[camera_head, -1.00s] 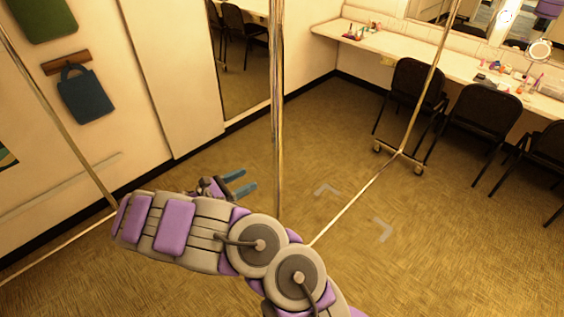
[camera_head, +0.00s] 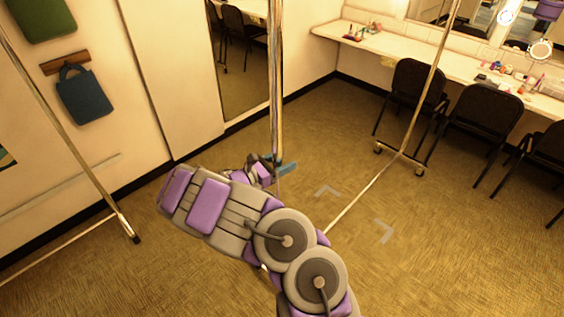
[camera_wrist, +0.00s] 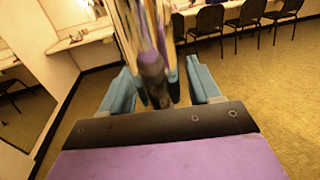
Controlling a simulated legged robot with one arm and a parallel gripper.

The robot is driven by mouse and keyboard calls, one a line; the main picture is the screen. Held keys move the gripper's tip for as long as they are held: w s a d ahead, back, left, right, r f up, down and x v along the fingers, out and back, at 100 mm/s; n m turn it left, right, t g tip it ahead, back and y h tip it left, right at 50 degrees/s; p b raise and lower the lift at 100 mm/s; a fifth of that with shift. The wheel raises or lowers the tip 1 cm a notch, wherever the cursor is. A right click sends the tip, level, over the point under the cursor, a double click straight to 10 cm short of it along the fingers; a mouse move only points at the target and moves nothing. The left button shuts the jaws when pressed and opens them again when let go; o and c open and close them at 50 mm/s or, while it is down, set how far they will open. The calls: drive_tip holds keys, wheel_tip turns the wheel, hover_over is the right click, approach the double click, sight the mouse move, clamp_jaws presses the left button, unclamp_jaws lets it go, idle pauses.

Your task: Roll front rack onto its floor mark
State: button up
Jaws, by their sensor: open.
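A shiny metal rack post (camera_head: 275,85) stands upright at the middle of the head view. My gripper (camera_head: 277,167) is at its lower part, with blue fingers open. In the wrist view the blurred post (camera_wrist: 150,50) rises between the two open fingers (camera_wrist: 160,88); contact cannot be told. Another post (camera_head: 432,75) stands on a small castered foot at the right, with a floor bar (camera_head: 365,192) running towards my arm. My arm hides where the bar ends and the middle post's foot. Pale corner marks (camera_head: 384,231) (camera_head: 327,190) lie on the floor near the bar.
Another slanting post (camera_head: 80,140) with a dark foot stands at the left. Black chairs (camera_head: 412,90) line a counter (camera_head: 450,62) at the right. A tall mirror (camera_head: 245,60) is on the back wall. A blue bag (camera_head: 84,95) hangs left. Carpet around the marks is clear.

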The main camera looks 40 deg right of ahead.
drive_tip(key=shift+c, duration=0.4)
clamp_jaws()
